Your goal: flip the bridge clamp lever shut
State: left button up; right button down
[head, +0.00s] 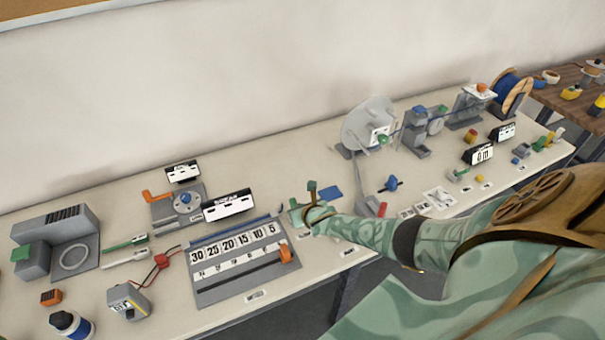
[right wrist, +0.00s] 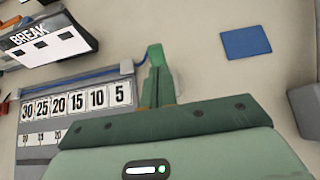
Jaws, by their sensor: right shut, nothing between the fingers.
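My right gripper (head: 300,210) is low over the bench, just right of the numbered board. In the right wrist view its narrow green fingers (right wrist: 154,86) are together, with nothing between them. A brighter green piece (right wrist: 155,54) shows at the fingertips, at the right end of a thin blue strip (right wrist: 104,71). It may be the bridge clamp lever. I cannot tell whether the fingers touch it, or how the lever stands; the gripper hides its lower part. My left gripper is not in view.
The numbered board (head: 212,293) with an orange slider (head: 285,253) lies left of the gripper. A black-and-white sign (head: 229,205) stands behind it. A flat blue square (head: 331,193) lies close by on the right. A big grey disc (head: 367,122) stands farther back.

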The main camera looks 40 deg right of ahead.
jog(key=shift+w+d+r, duration=0.15)
jog(key=shift+w, duration=0.6)
jog(key=shift+w+d, duration=0.15)
jog(key=shift+w, duration=0.4)
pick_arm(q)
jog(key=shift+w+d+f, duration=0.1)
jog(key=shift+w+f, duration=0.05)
pick_arm(e)
jog(key=shift+w+r, duration=0.2)
